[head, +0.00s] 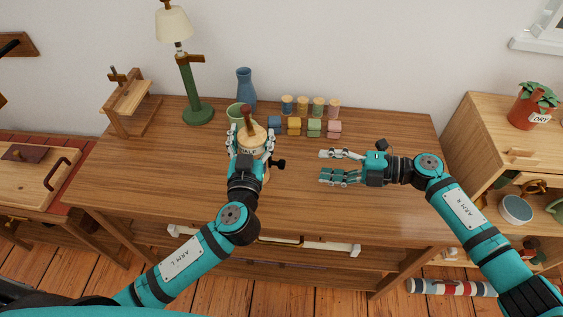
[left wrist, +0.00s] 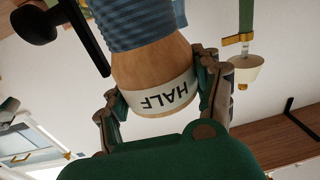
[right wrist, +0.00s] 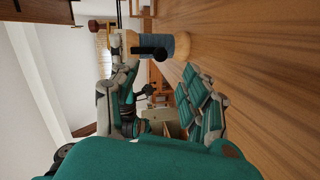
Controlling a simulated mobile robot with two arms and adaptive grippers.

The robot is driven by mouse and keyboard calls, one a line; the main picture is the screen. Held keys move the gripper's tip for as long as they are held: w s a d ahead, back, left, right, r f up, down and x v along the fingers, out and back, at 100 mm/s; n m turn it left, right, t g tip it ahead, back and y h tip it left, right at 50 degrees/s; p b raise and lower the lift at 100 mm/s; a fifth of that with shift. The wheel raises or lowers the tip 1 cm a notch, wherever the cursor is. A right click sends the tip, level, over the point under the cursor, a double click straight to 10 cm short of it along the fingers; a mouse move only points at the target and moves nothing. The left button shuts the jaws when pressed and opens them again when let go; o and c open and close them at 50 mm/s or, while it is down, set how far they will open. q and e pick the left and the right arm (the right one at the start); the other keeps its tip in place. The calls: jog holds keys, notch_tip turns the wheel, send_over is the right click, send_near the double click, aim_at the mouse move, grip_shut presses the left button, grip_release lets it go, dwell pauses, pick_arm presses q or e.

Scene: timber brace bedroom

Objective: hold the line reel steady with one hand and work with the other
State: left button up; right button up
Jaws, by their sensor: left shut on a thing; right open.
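The line reel (head: 252,133) stands on the wooden table, a pale wooden body with a knob on top. In the left wrist view the reel (left wrist: 150,65) shows a blue line winding and a white band reading "HALF". My left gripper (head: 252,146) is shut around its upper part, fingers on both sides. A black crank (head: 279,164) sticks out to the reel's right; it also shows in the right wrist view (right wrist: 150,53). My right gripper (head: 324,165) is open and empty above the table, to the right of the crank and apart from it.
A green cup (head: 234,113) and a blue vase (head: 245,87) stand close behind the reel. A green lamp (head: 190,85) is at the left. The table's right part (head: 400,135) is clear.

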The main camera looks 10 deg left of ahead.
aim_at(282, 164)
jog(key=a+m, duration=0.2)
jog(key=a, duration=0.1)
jog(key=a+f+m, duration=0.1)
jog(key=a+m, duration=0.1)
jog(key=a, duration=0.2)
jog(key=a+f+m, duration=0.1)
jog(key=a+m, duration=0.1)
jog(key=a, duration=0.2)
jog(key=shift+s+a+f+h, duration=0.15)
jog(key=shift+a+f+h, duration=0.1)
jog(key=shift+h, duration=0.15)
jog(key=shift+c, duration=0.3)
grip_shut()
